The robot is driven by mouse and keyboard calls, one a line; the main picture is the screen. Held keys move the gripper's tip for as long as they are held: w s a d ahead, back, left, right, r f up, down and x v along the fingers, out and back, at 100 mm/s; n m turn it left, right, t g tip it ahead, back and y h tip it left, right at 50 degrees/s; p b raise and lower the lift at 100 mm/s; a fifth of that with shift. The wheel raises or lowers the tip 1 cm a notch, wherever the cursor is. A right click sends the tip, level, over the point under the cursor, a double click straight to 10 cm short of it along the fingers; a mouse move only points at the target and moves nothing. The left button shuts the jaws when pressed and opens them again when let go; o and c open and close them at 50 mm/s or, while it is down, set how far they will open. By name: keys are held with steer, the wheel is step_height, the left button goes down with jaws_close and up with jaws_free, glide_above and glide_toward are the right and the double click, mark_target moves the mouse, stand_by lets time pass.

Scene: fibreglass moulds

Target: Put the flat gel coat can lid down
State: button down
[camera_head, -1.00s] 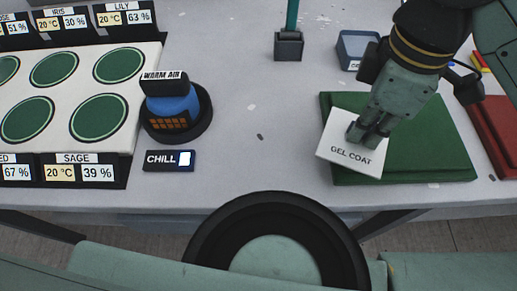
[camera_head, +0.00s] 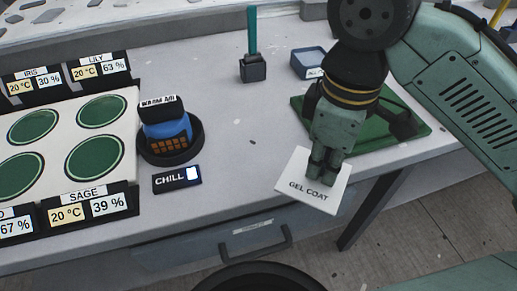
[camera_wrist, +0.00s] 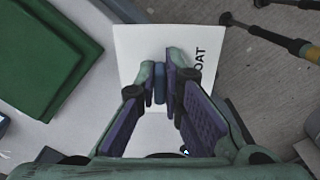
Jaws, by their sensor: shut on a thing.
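The gel coat can lid (camera_head: 305,196) is a flat white square marked "GEL COAT". In the head view it is at the table's front edge, left of and in front of the green mat. My gripper (camera_head: 324,176) is shut on a part at the lid's middle, which the fingers mostly hide. The wrist view shows the lid (camera_wrist: 135,42) beyond the fingers of my gripper (camera_wrist: 160,88), with a small bluish piece between the fingertips. The lid overhangs the table edge, with floor beside it. I cannot tell its exact height.
The green mat (camera_head: 405,135) lies behind the lid, partly behind my arm. A blue tray (camera_head: 308,62) and a dark holder with a teal handle (camera_head: 252,68) stand further back. The warm air device (camera_head: 168,130) and CHILL sign (camera_head: 177,178) are left. The table between is clear.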

steer(key=p, duration=0.2)
glide_above(266, 140)
steer(key=shift+f, duration=0.75)
steer(key=shift+f+p, duration=0.35)
steer(key=shift+f, duration=1.45)
steer(key=shift+f, duration=0.1)
steer(key=c, duration=1.7)
jaws_free()
step_height(266, 140, up, 12)
steer(key=shift+r+b, duration=0.15)
steer(key=shift+b, duration=0.2)
